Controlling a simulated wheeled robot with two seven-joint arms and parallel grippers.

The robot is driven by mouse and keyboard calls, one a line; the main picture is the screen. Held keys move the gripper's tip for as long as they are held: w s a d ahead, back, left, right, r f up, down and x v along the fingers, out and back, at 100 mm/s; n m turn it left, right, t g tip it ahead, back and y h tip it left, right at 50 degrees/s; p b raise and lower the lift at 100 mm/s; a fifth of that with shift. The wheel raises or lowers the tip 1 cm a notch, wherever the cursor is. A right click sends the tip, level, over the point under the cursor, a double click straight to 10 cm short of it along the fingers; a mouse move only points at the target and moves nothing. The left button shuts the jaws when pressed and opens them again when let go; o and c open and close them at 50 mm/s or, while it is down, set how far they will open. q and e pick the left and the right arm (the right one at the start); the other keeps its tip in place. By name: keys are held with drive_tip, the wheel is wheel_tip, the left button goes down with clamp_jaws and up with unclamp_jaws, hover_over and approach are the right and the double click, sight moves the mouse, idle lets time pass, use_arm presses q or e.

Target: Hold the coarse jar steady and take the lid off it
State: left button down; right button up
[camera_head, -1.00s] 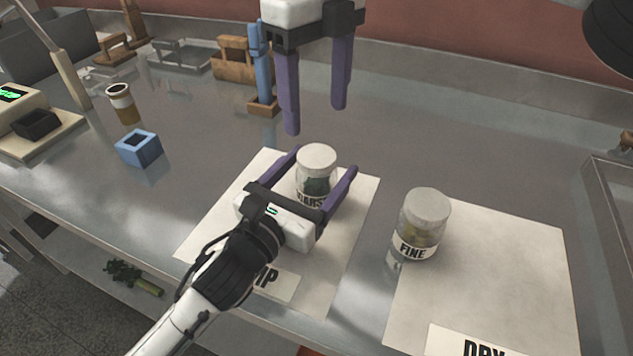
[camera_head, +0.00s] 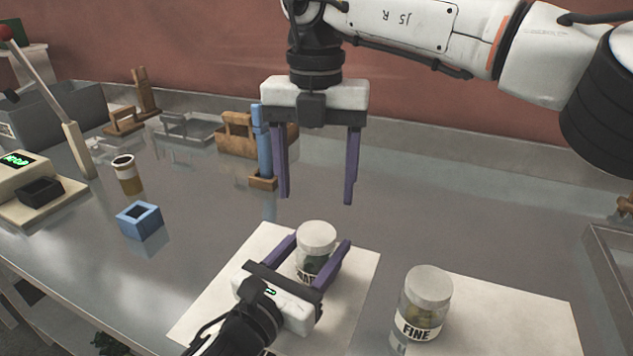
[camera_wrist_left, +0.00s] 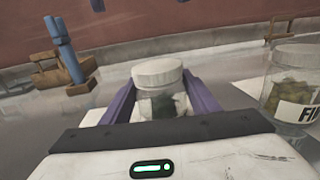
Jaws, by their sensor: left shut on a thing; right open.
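The coarse jar (camera_head: 315,262) is a clear jar with dark contents and a pale round lid (camera_head: 317,233). It stands upright on the left white mat (camera_head: 222,302). The lid is on it, as the left wrist view also shows (camera_wrist_left: 157,72). My left gripper (camera_head: 316,250) reaches in low with its purple fingers on either side of the jar's body and is shut on it. My right gripper (camera_head: 318,198) is open and empty, pointing down in the air, above and behind the jar in the head view.
The fine jar (camera_head: 423,305), lidded, stands at the left edge of the right mat (camera_head: 520,320). A blue cube holder (camera_head: 139,221), an amber bottle (camera_head: 126,176) and a scale (camera_head: 40,190) are on the left. A blue upright tool (camera_head: 262,150) stands behind. A tray (camera_head: 610,250) is at right.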

sight(317, 233)
drive_tip(key=m, duration=0.4)
drive_tip(key=shift+m, duration=0.3)
drive_tip(key=m, duration=1.1)
drive_tip(key=shift+f+m, duration=0.3)
drive_tip(key=shift+f, duration=0.2)
wheel_tip(317, 233, down, 7)
